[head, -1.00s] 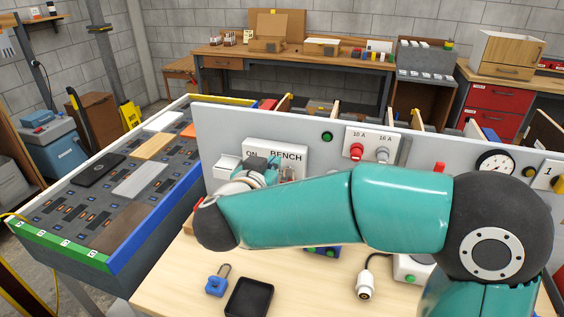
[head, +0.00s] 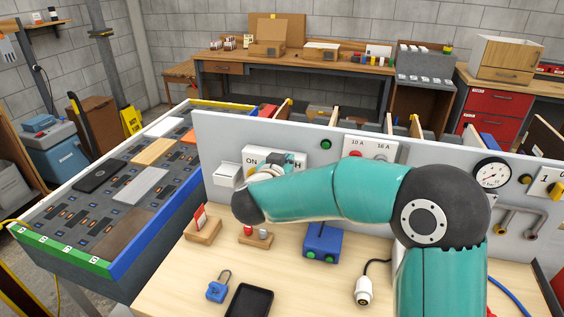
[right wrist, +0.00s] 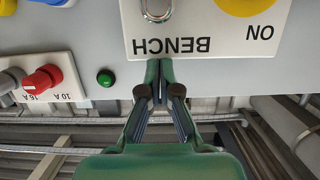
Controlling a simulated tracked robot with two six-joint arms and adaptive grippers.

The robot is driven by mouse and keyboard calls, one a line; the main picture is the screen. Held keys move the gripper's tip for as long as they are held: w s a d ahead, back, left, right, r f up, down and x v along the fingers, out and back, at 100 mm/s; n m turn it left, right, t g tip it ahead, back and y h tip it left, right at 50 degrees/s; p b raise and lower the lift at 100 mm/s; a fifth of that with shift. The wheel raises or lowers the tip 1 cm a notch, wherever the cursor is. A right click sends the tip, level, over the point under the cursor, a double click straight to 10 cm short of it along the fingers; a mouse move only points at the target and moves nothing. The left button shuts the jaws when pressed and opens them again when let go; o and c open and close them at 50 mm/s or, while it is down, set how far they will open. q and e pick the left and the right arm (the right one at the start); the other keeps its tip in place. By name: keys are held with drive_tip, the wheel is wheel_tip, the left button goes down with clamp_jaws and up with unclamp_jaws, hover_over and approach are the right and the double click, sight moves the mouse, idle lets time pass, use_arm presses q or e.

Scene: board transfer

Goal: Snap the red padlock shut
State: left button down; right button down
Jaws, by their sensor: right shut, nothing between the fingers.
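I cannot make out a red padlock body in either view. In the right wrist view a silver shackle loop (right wrist: 157,10) shows at the top edge on the white BENCH plate (right wrist: 205,30); what it belongs to is cut off. The BENCH plate also shows in the head view (head: 252,152), partly covered by my right arm. My right gripper (right wrist: 159,80) is shut and empty, its tips close to the plate's edge by the BENCH lettering, apart from the shackle. In the head view the gripper (head: 283,159) is mostly hidden. My left gripper is out of view.
A blue padlock (head: 217,288) lies on the bench top next to a black tray (head: 249,302). Wooden blocks (head: 203,229), a blue box (head: 322,242) and a white plug (head: 363,291) stand or lie nearby. The grey panel (head: 222,130) rises behind.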

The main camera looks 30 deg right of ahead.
drive_tip(key=shift+a+f, duration=0.1)
drive_tip(key=shift+f, duration=1.45)
drive_tip(key=shift+f+b, duration=0.35)
drive_tip(key=shift+f, duration=0.7)
drive_tip(key=shift+s, duration=0.1)
drive_tip(key=v, duration=1.2)
drive_tip(key=shift+r, duration=0.15)
